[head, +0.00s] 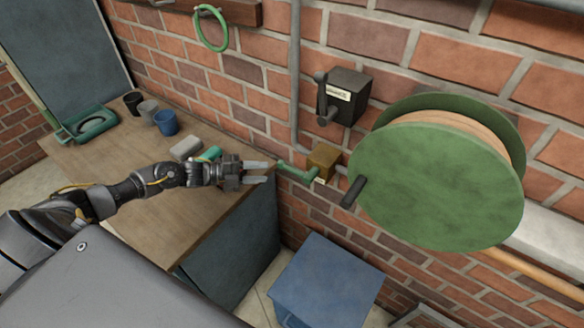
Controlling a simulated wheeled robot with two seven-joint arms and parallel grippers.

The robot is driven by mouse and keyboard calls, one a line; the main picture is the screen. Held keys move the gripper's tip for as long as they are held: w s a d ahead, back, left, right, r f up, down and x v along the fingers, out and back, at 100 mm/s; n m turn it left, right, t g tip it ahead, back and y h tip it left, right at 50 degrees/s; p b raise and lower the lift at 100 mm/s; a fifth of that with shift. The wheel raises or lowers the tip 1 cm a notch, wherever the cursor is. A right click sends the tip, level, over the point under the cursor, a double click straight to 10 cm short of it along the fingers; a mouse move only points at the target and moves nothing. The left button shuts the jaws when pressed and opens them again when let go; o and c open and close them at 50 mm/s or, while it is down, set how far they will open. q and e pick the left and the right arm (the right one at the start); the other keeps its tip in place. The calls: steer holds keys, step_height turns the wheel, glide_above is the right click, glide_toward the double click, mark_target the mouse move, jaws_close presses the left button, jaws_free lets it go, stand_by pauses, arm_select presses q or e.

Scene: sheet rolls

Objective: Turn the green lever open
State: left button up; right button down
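The green lever (298,173) sticks out to the left from a small brass-coloured block (323,158) on the brick wall. A small pale label shows below the block. My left gripper (269,171) is just left of the lever's free end, its two fingers apart and pointing right toward it. The upper fingertip is very close to the lever's end; I cannot tell whether they touch. Nothing shows between the fingers. My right gripper is not in view.
A large green reel (436,186) with a dark handle stands right of the lever. A black switch box (346,97) is above it. A wooden-topped bench (140,190) with cups lies left, and a blue box (325,280) stands below.

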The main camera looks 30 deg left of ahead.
mark_target(288, 169)
arm_select(q)
steer(key=p+x, duration=0.1)
steer(key=x, duration=0.2)
steer(key=p+x, duration=0.1)
steer(key=x, duration=0.2)
steer(key=r+p+x, duration=0.1)
steer(key=x, duration=0.2)
steer(key=shift+w+p, duration=0.1)
steer(key=shift+p, duration=0.2)
steer(key=shift+w+d+f, duration=0.25)
steer(key=shift+w+d, duration=0.1)
steer(key=shift+d, duration=0.25)
steer(key=shift+c, duration=0.4)
jaws_close()
